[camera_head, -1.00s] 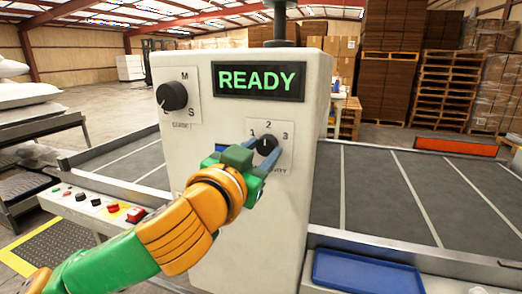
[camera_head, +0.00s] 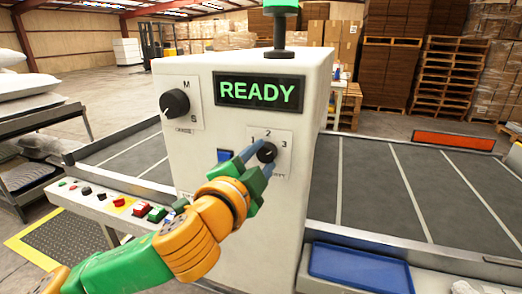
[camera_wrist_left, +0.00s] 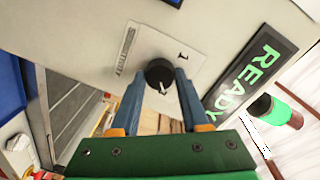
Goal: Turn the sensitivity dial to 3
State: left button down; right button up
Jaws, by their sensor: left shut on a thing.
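The sensitivity dial (camera_head: 267,152) is a small black knob on a white plate, marked 1, 2 and 3, on the front of the pale cabinet (camera_head: 235,265). My left gripper (camera_head: 264,155) is shut on this dial, a blue finger on either side. In the left wrist view the dial (camera_wrist_left: 159,73) sits between the fingertips, and its white pointer shows. The pointer seems turned from 2 toward 3; its exact mark is hard to tell, as the fingers hide part of the scale. My right gripper is not in view.
A second black dial (camera_head: 174,103), marked M and S, is at upper left, beside a green READY display (camera_head: 259,92). A blue square (camera_head: 225,155) is left of my fingers. A button panel (camera_head: 105,203) is at lower left. A blue tray (camera_head: 360,268) lies at lower right.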

pick_arm(q)
jog(key=shift+m+p, duration=0.55)
jog(key=shift+m, duration=0.45)
jog(key=shift+c, duration=2)
grip_release()
jog(key=shift+s, duration=0.1)
jog(key=b+v, duration=0.1)
jog(key=v, duration=0.6)
